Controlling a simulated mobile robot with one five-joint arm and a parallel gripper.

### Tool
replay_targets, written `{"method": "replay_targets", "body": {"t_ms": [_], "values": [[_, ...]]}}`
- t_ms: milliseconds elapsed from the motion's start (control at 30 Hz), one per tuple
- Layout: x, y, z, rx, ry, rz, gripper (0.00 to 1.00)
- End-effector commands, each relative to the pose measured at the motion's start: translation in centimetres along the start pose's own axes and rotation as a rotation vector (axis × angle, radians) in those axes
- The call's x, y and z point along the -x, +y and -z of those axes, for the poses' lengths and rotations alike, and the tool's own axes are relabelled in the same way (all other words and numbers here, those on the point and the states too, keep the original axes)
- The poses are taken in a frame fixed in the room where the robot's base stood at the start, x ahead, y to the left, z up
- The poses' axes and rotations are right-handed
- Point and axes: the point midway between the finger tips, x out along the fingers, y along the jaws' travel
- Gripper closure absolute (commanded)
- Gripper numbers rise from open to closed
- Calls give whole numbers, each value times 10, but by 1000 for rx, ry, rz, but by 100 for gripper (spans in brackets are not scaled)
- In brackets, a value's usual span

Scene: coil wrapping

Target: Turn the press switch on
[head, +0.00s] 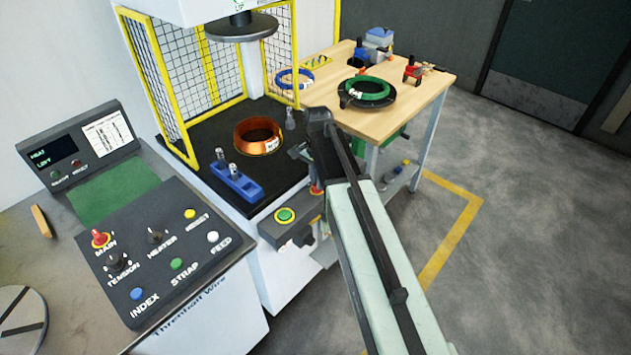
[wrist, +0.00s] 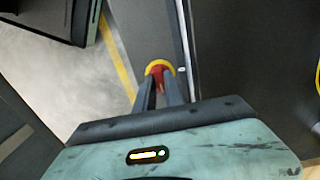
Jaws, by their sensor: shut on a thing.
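The press switch (wrist: 158,68) shows in the wrist view as a red handle on a round yellow plate, at the edge of a dark panel. My gripper (wrist: 159,82) is shut on the red handle, with one dark finger on each side of it. My arm hides much of the gripper there. The angle of the handle is hard to tell.
The press bed (head: 210,150) holds a copper coil (head: 258,137) and a blue block with pins (head: 237,183). A box with a green button (head: 285,215) juts from the press front. A control desk (head: 160,255) stands left, a wooden table (head: 425,90) behind right. Floor at right is clear.

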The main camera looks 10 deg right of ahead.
Motion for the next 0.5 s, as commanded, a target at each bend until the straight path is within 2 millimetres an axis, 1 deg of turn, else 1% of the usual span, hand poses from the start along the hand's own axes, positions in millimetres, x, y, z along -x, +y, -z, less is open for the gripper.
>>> {"method": "replay_targets", "body": {"t_ms": [33, 233, 267, 300, 333, 500], "values": [[-1, 3, -1, -2, -4, -7, 100], [-1, 3, -1, -2, -3, -7, 100], [-1, 3, -1, -2, -4, -7, 81], [-1, 3, -1, -2, -3, -7, 70], [-1, 3, -1, -2, -3, -7, 65], [0, 2, 0, -1, -2, -4, 65]]}}
